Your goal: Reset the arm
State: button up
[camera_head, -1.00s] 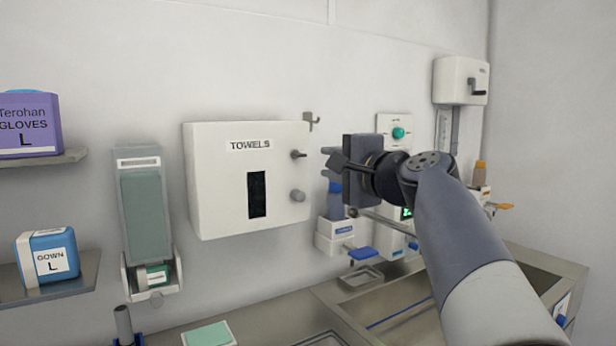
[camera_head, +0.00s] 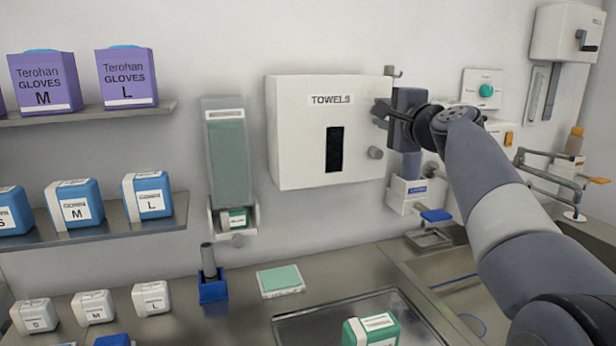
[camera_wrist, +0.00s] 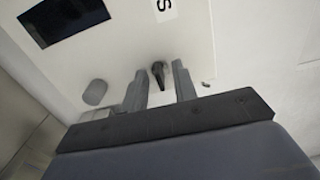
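My gripper (camera_head: 381,113) is at the upper right part of the white towel dispenser (camera_head: 292,150) on the wall. In the wrist view, its two fingers (camera_wrist: 160,86) stand apart with a gap between them. A dark knob (camera_wrist: 158,70) on the dispenser shows between or just beyond the fingertips; I cannot tell whether they touch it. A grey knob (camera_head: 375,153) sits lower on the dispenser and also shows left of the fingers in the wrist view (camera_wrist: 95,92). My gripper holds nothing that I can see.
A hook (camera_head: 393,72) is on the wall above my gripper. A soap dispenser (camera_head: 420,190) with a blue lever is below it. A tall green-fronted dispenser (camera_head: 228,155) hangs at left, beside shelves of glove boxes (camera_head: 127,77) and gown boxes (camera_head: 148,195). A metal counter (camera_head: 345,262) runs below.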

jog(key=b+v, duration=0.2)
jog(key=v, duration=0.8)
jog(key=w+a+m+p, duration=0.2)
jog(key=w+m+p, duration=0.6)
jog(key=m+p, duration=0.9)
jog(key=shift+m, duration=0.4)
dwell(0.5)
